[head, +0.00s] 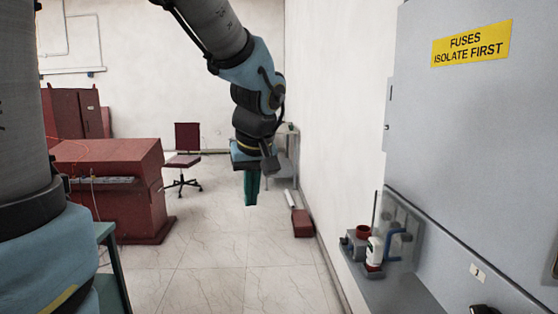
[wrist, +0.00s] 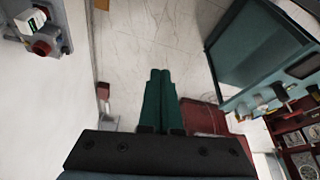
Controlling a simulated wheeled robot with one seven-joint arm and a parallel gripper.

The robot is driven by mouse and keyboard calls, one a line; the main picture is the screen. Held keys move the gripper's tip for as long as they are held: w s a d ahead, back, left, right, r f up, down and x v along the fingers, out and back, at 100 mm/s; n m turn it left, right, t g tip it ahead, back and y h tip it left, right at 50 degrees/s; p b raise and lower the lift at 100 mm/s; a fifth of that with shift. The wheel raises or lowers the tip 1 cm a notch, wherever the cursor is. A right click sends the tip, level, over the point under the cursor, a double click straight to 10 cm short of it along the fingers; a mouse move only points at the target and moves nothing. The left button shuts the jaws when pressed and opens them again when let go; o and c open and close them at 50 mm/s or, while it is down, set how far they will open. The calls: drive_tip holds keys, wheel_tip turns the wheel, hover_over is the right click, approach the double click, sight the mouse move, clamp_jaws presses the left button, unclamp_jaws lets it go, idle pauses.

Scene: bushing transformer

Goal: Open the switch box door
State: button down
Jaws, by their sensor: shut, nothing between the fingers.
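A grey cabinet, likely the switch box (head: 440,120), fills the right of the head view. Its large flat door bears a yellow "FUSES ISOLATE FIRST" sign (head: 472,44) and looks closed. Hinge-like fittings show on its left edge, and a small pale plate (head: 477,272) sits low on its lower part. A dark part is cut off at the bottom edge. My gripper (head: 251,203) hangs fingers-down in mid-air, left of the cabinet and well apart from it. In the wrist view the green fingers (wrist: 160,72) are together and empty above the floor.
A wall unit with a white and red part (head: 375,250) juts out left of the cabinet; it also shows in the wrist view (wrist: 40,32). A red desk (head: 110,185) and a chair (head: 185,150) stand at left.

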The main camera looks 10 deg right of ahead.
drive_tip(key=d+r+b, duration=0.3)
drive_tip(key=d+r, duration=0.1)
drive_tip(key=r, duration=0.5)
drive_tip(key=shift+s+d+r, duration=0.15)
drive_tip(key=shift+s, duration=0.25)
